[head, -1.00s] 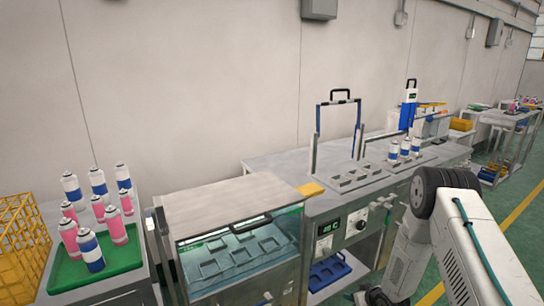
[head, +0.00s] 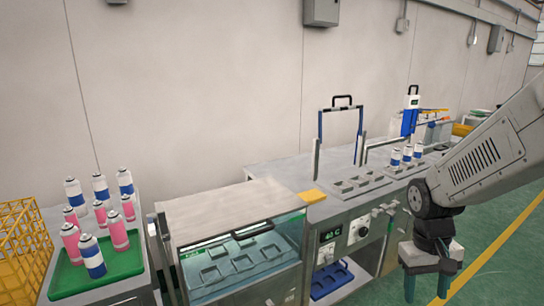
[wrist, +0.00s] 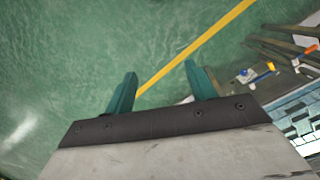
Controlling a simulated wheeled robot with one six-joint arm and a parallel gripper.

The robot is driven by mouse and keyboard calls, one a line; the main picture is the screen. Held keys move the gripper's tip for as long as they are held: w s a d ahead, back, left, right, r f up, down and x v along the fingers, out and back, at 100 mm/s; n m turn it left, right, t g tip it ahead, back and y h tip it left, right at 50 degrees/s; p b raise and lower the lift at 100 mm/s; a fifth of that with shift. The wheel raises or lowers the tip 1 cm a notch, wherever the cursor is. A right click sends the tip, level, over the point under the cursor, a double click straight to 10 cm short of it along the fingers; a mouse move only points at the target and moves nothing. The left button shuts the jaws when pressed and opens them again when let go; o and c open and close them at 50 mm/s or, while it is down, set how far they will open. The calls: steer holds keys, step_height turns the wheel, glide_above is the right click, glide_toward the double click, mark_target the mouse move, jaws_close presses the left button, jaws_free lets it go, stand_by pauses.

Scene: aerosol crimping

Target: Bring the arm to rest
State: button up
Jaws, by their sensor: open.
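My gripper (head: 425,284) hangs at the lower right of the head view, in front of the bench and over the green floor, with its fingers pointing down. In the wrist view its two teal fingers (wrist: 160,92) stand apart with only floor between them. The gripper is open and empty and touches nothing that I can see. My arm reaches in from the right edge of the head view.
A bench (head: 262,158) holds a water bath (head: 245,262) and several cans (head: 407,154). At left, a green tray (head: 70,278) carries pink and blue-white cans. A yellow crate (head: 22,235) stands beside it. Floor (head: 500,230) at right is clear.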

steer(key=s+a+r+t+y, duration=0.1)
steer(key=s+a+r+t, duration=0.2)
steer(key=s+r, duration=1)
steer(key=shift+s+a+r, duration=0.3)
steer(key=shift+s+a, duration=0.95)
steer(key=shift+s, duration=0.2)
